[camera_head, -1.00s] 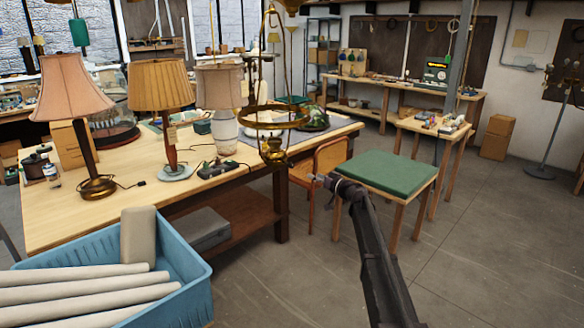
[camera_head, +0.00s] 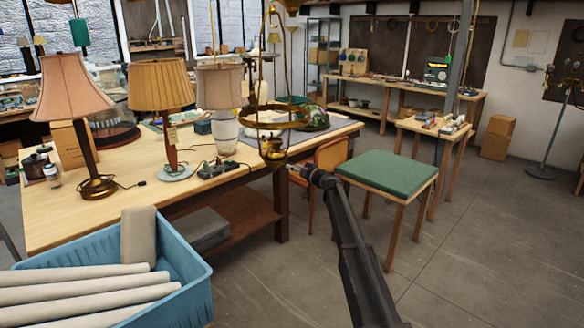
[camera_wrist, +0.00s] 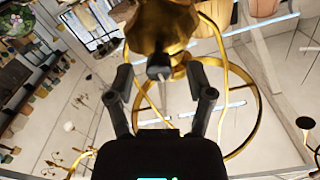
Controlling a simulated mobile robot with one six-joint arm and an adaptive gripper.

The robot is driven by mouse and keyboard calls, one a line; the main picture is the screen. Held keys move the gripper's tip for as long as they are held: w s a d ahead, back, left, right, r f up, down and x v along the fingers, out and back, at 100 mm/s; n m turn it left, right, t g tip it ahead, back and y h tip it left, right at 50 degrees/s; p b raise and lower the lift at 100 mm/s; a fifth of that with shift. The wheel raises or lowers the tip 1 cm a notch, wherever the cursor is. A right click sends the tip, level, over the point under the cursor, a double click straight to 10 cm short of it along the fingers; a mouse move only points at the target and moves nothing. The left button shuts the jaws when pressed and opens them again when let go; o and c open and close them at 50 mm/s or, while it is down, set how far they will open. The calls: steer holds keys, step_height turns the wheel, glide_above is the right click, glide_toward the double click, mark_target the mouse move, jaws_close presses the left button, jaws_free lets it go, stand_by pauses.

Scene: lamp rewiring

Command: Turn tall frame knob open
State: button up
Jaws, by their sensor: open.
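The tall brass frame (camera_head: 285,124) hangs in front of the workbench, with a ring around a brass body (camera_head: 272,150) at its lower end. In the wrist view the brass body (camera_wrist: 160,22) fills the top middle, and a small pale-ended knob (camera_wrist: 158,68) sticks out from it. My gripper (camera_head: 293,169) is just right of and below the brass body in the head view. In the wrist view my gripper (camera_wrist: 160,78) is open, its two fingers on either side of the knob with gaps showing. The knob cannot be made out in the head view.
The workbench (camera_head: 60,215) holds several shaded lamps behind the frame. A blue crate (camera_head: 185,265) with pale rolls is at front left. Floor at the right is free.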

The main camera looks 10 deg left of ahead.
steer(key=shift+x, duration=0.9)
steer(key=shift+c, duration=0.2)
